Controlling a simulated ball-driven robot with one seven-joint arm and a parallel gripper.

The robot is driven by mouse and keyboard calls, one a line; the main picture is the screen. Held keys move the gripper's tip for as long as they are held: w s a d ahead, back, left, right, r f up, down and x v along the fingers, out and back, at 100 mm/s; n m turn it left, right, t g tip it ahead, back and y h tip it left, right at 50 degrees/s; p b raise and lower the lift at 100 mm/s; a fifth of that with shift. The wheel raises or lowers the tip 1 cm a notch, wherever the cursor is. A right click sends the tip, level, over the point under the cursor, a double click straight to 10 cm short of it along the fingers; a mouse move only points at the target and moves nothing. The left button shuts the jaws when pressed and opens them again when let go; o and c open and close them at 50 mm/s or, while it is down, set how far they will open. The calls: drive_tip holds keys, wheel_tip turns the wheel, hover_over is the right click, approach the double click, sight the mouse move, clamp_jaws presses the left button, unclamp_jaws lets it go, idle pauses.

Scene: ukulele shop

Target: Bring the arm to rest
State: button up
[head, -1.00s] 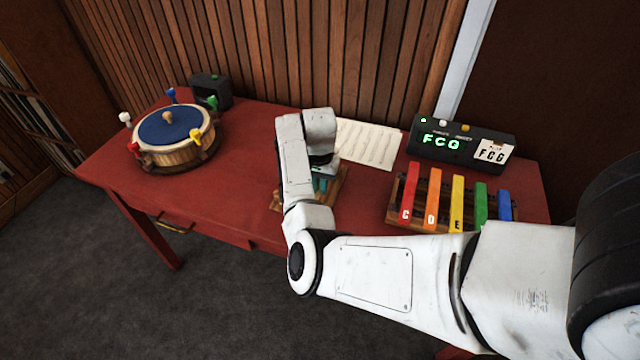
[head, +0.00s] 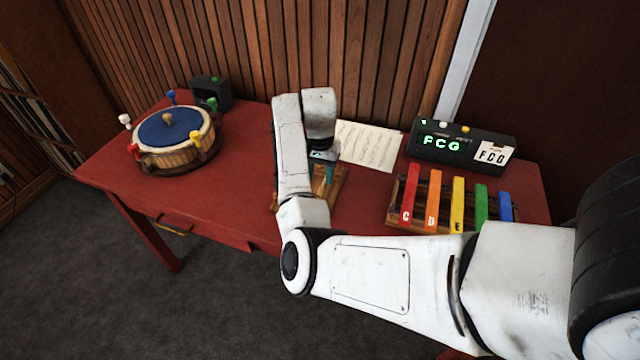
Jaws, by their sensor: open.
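My white arm reaches in from the right and bends up over the red table (head: 240,190). Its last links stand upright over a small wooden board (head: 340,188). My gripper (head: 322,165) is mostly hidden behind the forearm and wrist, just above or in front of this board. A small teal part shows there; I cannot tell whether it is a finger or something on the board. No held thing shows.
A round wooden drum (head: 168,158) with a blue top and coloured pegs stands at left, a dark box (head: 210,92) behind it. Sheet music (head: 368,145) lies right of the wrist. The table's middle left is clear.

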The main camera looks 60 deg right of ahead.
drive_tip(key=shift+r, duration=2.7)
drive_tip(key=s+a+f+n, duration=0.4)
drive_tip(key=s+a+n, duration=0.1)
drive_tip(key=a, duration=0.4)
drive_tip(key=s+a+f+n, duration=0.3)
drive_tip(key=s+a+n, duration=0.2)
drive_tip(key=s+a, duration=0.3)
drive_tip(key=s+a+f+n+t, duration=0.1)
drive_tip(key=s+a+f+n, duration=0.3)
drive_tip(key=a, duration=0.6)
drive_tip(key=s+n, duration=0.1)
drive_tip(key=s, duration=0.1)
drive_tip(key=shift+s+a+f, duration=0.25)
drive_tip(key=shift+s+f, duration=0.05)
drive_tip(key=shift+s, duration=0.05)
